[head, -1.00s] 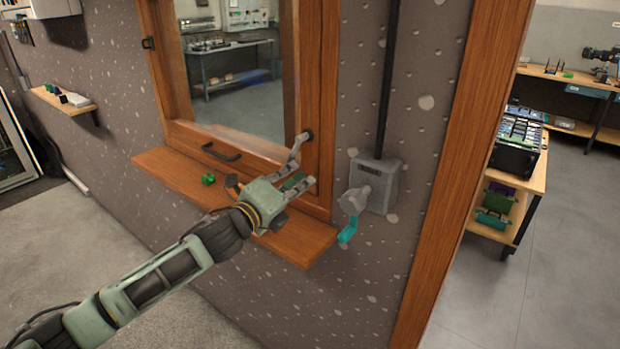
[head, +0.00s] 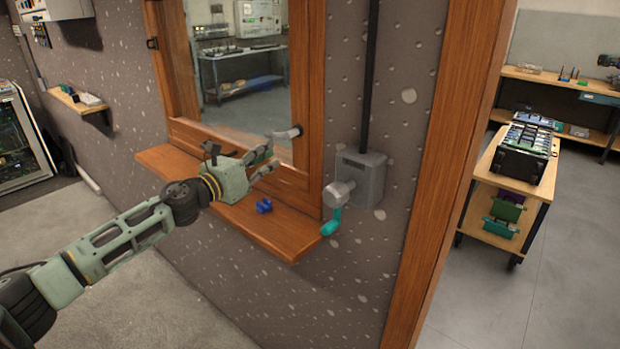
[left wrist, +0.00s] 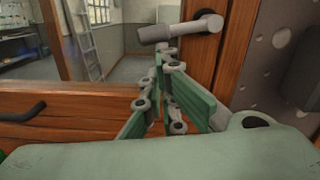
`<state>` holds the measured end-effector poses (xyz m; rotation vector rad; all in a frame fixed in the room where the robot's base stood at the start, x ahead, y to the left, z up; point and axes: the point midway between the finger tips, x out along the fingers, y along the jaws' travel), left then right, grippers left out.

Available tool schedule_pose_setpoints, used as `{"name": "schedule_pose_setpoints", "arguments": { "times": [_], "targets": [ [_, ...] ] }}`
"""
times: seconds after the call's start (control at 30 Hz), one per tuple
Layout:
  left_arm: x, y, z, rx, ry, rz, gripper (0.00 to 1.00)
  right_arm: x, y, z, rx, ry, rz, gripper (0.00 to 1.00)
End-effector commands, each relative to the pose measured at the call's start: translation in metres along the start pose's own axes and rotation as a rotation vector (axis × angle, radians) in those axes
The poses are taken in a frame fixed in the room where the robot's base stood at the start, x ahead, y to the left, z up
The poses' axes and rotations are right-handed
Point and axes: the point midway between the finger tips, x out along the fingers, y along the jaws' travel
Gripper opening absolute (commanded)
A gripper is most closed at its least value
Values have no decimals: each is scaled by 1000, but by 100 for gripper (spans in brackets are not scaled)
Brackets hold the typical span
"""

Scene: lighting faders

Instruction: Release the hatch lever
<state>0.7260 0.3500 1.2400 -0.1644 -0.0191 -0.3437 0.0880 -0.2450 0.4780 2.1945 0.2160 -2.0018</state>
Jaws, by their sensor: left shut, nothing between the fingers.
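The hatch is a wood-framed glass window in the wall. Its grey lever (head: 284,133) sits on the right side of the frame and points left, about level. In the left wrist view the lever (left wrist: 178,31) runs left from its round pivot on the wood. My left gripper (head: 276,158) is shut and empty, in front of the window, just below and left of the lever. In the left wrist view its fingertips (left wrist: 167,58) lie just under the lever's free end; whether they touch it I cannot tell. My right gripper is out of view.
A wooden sill (head: 290,241) below the window carries a small blue piece (head: 264,206). A grey wall box (head: 363,178) with a teal-handled crank (head: 332,222) is right of the window. A dark pull handle (left wrist: 22,113) is on the window's lower rail.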

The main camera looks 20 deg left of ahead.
Motion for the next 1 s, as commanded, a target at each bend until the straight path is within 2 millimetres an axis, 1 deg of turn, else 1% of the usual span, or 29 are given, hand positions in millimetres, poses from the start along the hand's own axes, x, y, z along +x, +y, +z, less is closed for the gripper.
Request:
{"name": "schedule_pose_setpoints", "arguments": {
  "times": [0.03, 0.1, 0.2, 0.43, 0.53, 1.0],
  "targets": [
    [0, 4, 2, 34, -2, 1, 0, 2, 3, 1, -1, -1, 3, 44],
    [-1, 7, 6, 76, -1, -3, 0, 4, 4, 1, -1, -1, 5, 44],
    [-1, 10, 10, 125, -2, -5, 0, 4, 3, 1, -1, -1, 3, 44],
    [-1, 12, 14, 193, 0, -9, 0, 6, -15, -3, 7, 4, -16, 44],
    [-1, 13, 16, 206, 0, -10, 0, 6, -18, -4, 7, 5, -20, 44],
    [0, 13, 16, 212, 0, -10, 0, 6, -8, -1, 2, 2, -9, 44]
  ]
}}
